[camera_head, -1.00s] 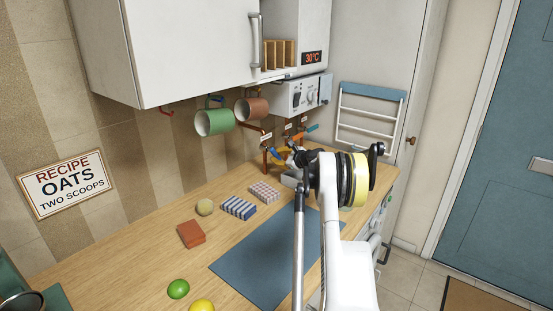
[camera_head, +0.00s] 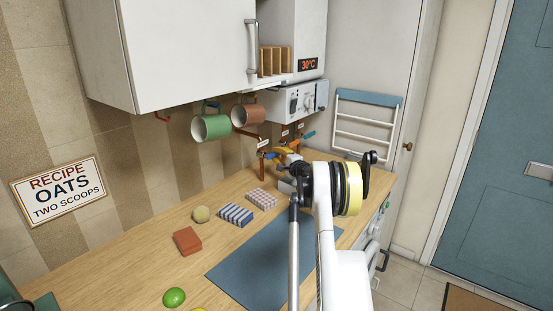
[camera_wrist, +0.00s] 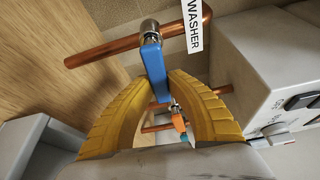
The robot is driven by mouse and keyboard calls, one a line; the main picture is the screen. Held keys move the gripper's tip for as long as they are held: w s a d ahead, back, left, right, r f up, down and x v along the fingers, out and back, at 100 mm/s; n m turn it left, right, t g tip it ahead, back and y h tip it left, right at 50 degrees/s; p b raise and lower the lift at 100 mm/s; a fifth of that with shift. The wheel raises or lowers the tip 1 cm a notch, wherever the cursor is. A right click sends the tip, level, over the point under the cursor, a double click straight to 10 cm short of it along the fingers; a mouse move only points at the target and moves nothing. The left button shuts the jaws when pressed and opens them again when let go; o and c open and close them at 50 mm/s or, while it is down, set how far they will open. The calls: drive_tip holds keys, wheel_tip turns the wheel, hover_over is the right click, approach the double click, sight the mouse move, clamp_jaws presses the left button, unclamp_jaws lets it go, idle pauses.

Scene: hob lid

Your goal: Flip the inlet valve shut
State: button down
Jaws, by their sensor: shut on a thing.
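A blue valve lever (camera_wrist: 155,67) hangs from a metal valve body (camera_wrist: 150,32) on a copper pipe (camera_wrist: 100,48) in the wrist view. A white tag reading WASHER (camera_wrist: 193,22) is beside it; no tag reading inlet is legible. My gripper (camera_wrist: 160,84) has its yellow ribbed fingers on either side of the blue lever, shut on it. In the head view my gripper (camera_head: 283,152) is at the pipes by the back wall, and its fingers partly hide the lever. Farther along, an orange lever (camera_wrist: 178,120) shows beyond my fingers in the wrist view.
A white box with knobs (camera_head: 296,102) is above and to the right of the pipes. A green mug (camera_head: 211,127) and a brown mug (camera_head: 249,111) hang under the cupboard. Sponges, including a striped one (camera_head: 236,215), lie on the counter left of the blue mat (camera_head: 250,270).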

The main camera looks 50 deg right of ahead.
drive_tip(key=shift+r+n, duration=0.2)
drive_tip(key=shift+n, duration=0.2)
drive_tip(key=shift+r, duration=0.1)
drive_tip(key=c, duration=1.3)
unclamp_jaws()
drive_tip(key=v, duration=1.2)
drive_tip(key=shift+f, duration=0.3)
